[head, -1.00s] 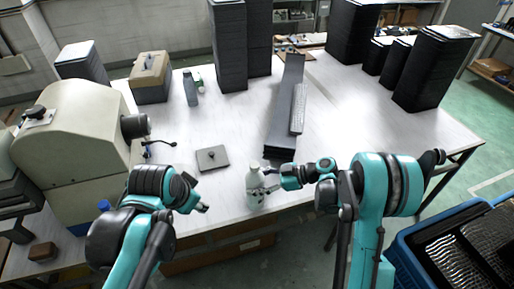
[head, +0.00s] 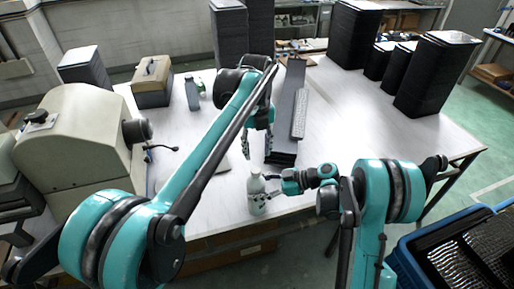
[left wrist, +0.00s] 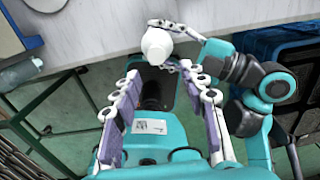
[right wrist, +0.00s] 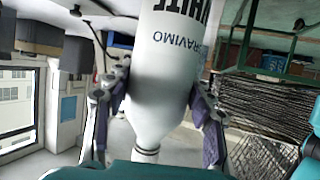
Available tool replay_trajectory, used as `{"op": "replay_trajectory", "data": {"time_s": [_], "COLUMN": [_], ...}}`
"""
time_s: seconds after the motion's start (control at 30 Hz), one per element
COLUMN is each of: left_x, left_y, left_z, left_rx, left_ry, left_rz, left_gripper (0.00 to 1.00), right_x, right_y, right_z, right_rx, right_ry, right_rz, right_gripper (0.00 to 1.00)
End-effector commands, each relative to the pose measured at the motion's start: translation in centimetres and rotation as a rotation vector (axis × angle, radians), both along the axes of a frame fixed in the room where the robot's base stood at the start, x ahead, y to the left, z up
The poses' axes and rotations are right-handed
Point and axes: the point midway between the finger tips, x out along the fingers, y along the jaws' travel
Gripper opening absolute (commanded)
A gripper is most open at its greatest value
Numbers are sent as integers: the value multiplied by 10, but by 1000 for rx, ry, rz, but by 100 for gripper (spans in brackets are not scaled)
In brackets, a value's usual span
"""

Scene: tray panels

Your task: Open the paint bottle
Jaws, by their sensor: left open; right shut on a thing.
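The white paint bottle (head: 257,194) stands upright at the table's front edge. My right gripper (head: 268,188) is shut on its body from the right side. In the right wrist view the bottle (right wrist: 165,70) sits between both fingers, its printed text upside down and its narrow neck at the bottom. My left gripper (head: 257,153) is open and empty, above and a little behind the bottle, fingers pointing down. In the left wrist view the bottle's rounded white top (left wrist: 157,45) shows beyond the open fingers, not between them.
A dark stack of panels with a keyboard-like grey strip (head: 298,115) lies just behind the bottle. A beige machine (head: 75,140) stands at left. A grey bottle (head: 192,93) and a toolbox (head: 153,82) are farther back. Table right of centre is clear.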

Motion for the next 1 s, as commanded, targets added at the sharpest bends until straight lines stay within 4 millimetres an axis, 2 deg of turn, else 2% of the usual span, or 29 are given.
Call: {"op": "replay_trajectory", "data": {"time_s": [0.5, 0.87, 0.9, 1.0], "left_x": [0, 0, 0, 0], "left_y": [-1, -1, -1, -1], "left_z": [-70, -77, -77, -77], "left_rx": [1, 0, 0, 1], "left_ry": [1, 1, 1, 0], "left_rz": [-7, -6, -6, -6], "left_gripper": [43, 43, 40, 14], "right_x": [0, 0, 0, 0], "right_y": [0, 0, 0, 0], "right_z": [1, 1, 1, 1], "right_rx": [2, 2, 2, 2], "right_ry": [0, 0, 0, 0], "right_rz": [0, 0, 0, 0], "right_gripper": [0, 0, 0, 0]}}
